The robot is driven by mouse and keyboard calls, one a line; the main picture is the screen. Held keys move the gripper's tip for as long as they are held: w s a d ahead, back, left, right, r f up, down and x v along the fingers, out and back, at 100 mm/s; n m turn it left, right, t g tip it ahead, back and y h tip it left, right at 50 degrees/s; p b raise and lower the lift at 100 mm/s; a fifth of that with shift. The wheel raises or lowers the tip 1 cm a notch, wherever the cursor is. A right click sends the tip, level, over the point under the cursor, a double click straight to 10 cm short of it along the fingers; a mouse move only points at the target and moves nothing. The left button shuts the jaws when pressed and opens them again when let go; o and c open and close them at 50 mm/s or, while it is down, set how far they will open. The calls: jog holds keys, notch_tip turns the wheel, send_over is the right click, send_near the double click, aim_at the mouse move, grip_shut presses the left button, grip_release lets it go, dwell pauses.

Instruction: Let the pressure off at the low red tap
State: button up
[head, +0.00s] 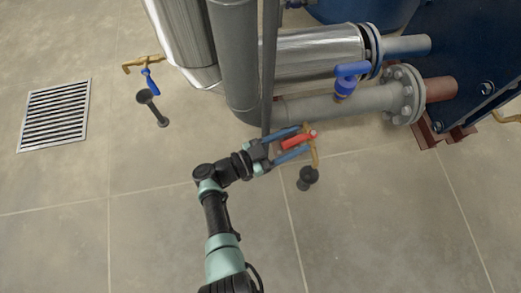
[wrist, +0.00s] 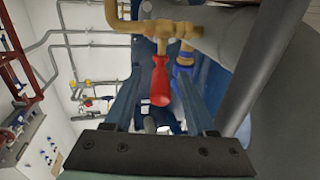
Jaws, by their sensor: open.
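The low red tap shows its red handle (head: 296,142) near the floor below the grey pipe. Its brass body (head: 315,155) stands at the right end of the handle. In the wrist view the red handle (wrist: 160,82) points down from the brass body (wrist: 170,27) at the top. My gripper (head: 306,138) is open, with one blue finger on each side of the red handle. In the wrist view there is a visible gap between the handle and each finger. I cannot tell whether either finger touches the handle out of sight.
A dark drain cup (head: 307,175) stands under the tap. A grey pipe (head: 330,107) with a blue-handled valve (head: 346,78) runs just behind. A thin grey upright (head: 268,70) passes close to my wrist. Another brass tap with a blue handle (head: 150,80) is at left. The front floor is clear.

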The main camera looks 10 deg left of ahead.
jog(key=p+v, duration=0.1)
jog(key=v, duration=0.9)
jog(key=shift+s+a, duration=0.1)
jog(key=shift+s, duration=0.05)
